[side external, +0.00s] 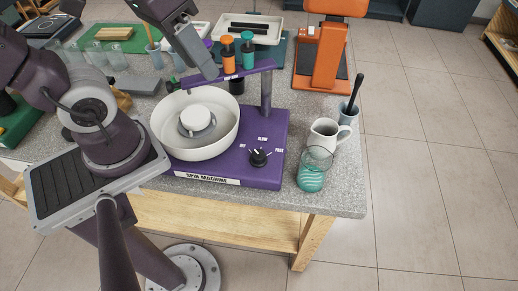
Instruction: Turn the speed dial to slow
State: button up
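The speed dial (259,157) is a black knob on the front right of the purple spin machine (235,170). Labels around it read OFF at left, SLOW at top and FAST at right. The knob is too small to tell surely which label it points at. A white bowl (222,143) with a pale hub (196,118) sits on the machine's left part. My gripper (211,74) hangs over the back of the bowl, beside the purple overhead bar. It is up and left of the dial and apart from it. Its fingers are not clear enough to tell open or shut.
The purple overhead bar (245,73) stands on a post (266,100) behind the dial, with orange and teal bottles (228,54) near it. Space above the dial is clear.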

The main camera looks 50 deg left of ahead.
jog(key=shift+o, duration=0.4)
jog(key=w+d+f+n+g+h, duration=0.1)
jog(key=w+d+f+n+g, duration=0.1)
jog(key=w+f, duration=0.3)
jog(key=shift+w+n+g+h, duration=0.35)
jog(key=shift+n+g, duration=0.15)
jog(key=shift+g, duration=0.2)
jog(key=n+g, duration=0.4)
jog(key=n, duration=0.1)
send_near(259, 153)
jog(key=f, duration=0.1)
jog(key=shift+h, duration=0.25)
jog(key=x, duration=0.7)
jog(key=shift+s+f, duration=0.1)
jog(key=shift+s, duration=0.2)
grip_shut()
